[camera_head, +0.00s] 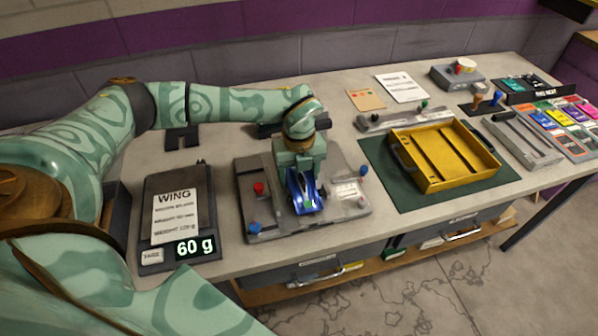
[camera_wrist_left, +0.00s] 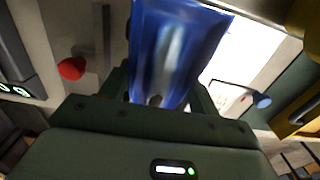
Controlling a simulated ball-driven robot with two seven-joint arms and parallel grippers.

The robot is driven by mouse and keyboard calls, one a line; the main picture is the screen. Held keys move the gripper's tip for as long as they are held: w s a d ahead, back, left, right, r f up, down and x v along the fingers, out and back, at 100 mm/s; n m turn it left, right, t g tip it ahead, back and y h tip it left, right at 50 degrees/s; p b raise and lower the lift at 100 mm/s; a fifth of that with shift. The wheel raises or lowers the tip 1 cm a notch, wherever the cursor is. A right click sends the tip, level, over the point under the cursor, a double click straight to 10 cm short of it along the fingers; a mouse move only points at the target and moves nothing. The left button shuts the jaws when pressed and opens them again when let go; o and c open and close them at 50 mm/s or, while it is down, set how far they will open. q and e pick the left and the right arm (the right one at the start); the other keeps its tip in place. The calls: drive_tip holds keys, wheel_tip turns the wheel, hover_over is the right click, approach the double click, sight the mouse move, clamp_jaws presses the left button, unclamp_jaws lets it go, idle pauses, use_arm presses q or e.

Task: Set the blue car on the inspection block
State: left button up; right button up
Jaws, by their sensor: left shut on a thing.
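The blue car (camera_head: 305,197) is held in my left gripper (camera_head: 301,168), which points down over a grey fixture plate (camera_head: 245,192) in the middle of the table. The car's upper end is hidden by the gripper. In the left wrist view the car (camera_wrist_left: 177,48) fills the space between the fingers. I cannot tell whether it touches the fixture or hangs just above it. Which part is the inspection block is not clear from the pictures. My right gripper is not in view.
A yellow tray (camera_head: 484,167) lies on a green mat (camera_head: 381,184) to the right. Grey tools and coloured cards fill the far right.

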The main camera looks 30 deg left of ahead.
use_arm(q)
drive_tip(key=shift+f, duration=0.3)
drive_tip(key=o, duration=1.1)
drive_tip(key=shift+r+p, duration=1.2)
drive_tip(key=shift+r, duration=5.35)
